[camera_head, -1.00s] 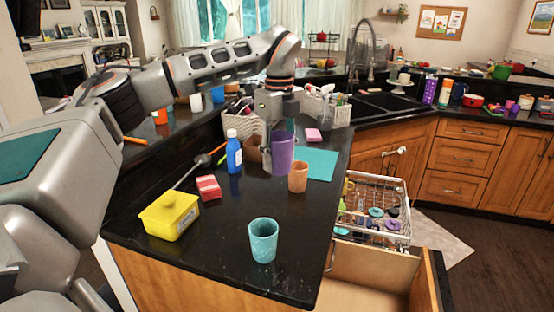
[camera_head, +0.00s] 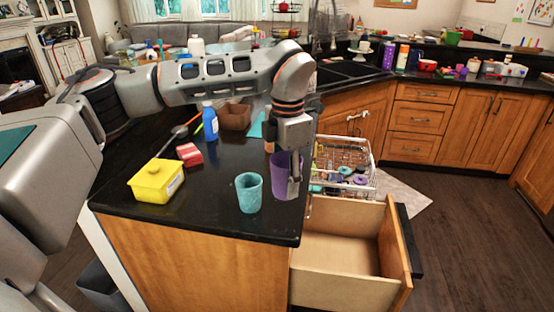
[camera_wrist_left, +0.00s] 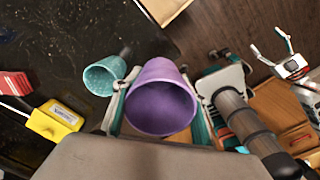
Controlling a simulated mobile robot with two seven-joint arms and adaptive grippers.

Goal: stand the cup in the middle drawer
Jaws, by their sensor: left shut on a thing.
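A purple cup (camera_head: 281,178) is held upright by my left gripper (camera_head: 291,178), near the counter's right edge in the head view. In the wrist view the purple cup (camera_wrist_left: 162,100) sits between the two fingers, mouth towards the camera. Its height above the counter is hard to tell. An open wooden drawer (camera_head: 340,252) lies below and to the right of the cup; its visible inside is empty. In the wrist view my right gripper (camera_wrist_left: 268,38) shows with its fingers apart, at the right; the head view does not show it.
A teal cup (camera_head: 249,194) stands left of the purple cup. A yellow tub (camera_head: 156,182), red box (camera_head: 190,154), blue bottle (camera_head: 210,124) and brown container (camera_head: 235,116) are on the counter (camera_head: 215,220). A pulled-out wire rack (camera_head: 345,158) with dishes lies behind the drawer.

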